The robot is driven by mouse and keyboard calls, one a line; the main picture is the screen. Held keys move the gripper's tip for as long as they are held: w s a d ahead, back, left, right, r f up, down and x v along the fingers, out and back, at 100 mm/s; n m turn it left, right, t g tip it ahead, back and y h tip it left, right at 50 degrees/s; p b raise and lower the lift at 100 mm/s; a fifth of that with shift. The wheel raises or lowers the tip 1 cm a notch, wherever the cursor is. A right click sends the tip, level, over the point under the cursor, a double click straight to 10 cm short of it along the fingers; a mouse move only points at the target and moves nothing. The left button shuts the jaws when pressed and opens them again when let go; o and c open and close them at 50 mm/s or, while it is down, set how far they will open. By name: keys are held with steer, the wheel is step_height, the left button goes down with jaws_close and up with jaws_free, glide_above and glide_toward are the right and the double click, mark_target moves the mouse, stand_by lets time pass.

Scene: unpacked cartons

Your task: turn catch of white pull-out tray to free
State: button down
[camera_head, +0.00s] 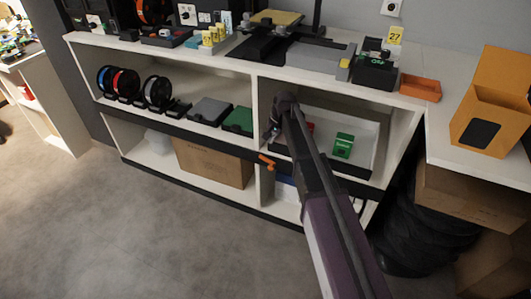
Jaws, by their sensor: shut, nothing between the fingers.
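The white pull-out tray (367,150) sits in the upper right bay of the shelf unit, with a green box and a partly hidden red item in it. A small orange catch (266,160) is at the dark rail by the left front of this bay, and its exact turn is hard to read. My gripper (273,136) is shut and empty, just above the catch at the bay's left divider. Whether it touches the catch cannot be told.
Filament spools (157,92) and a green folder-like box (238,120) fill the left bay. A cardboard carton (213,163) is below. An orange bin (492,105) stands on the right counter, with a black bag (420,235) under it. The floor at left is clear.

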mark_target(265, 157)
steer(key=shift+f, duration=0.2)
steer(key=b+x, duration=0.9)
steer(key=shift+a+f+b, duration=0.1)
steer(key=shift+f+b, duration=0.2)
stand_by(0.3)
steer(key=shift+w, duration=0.15)
stand_by(0.4)
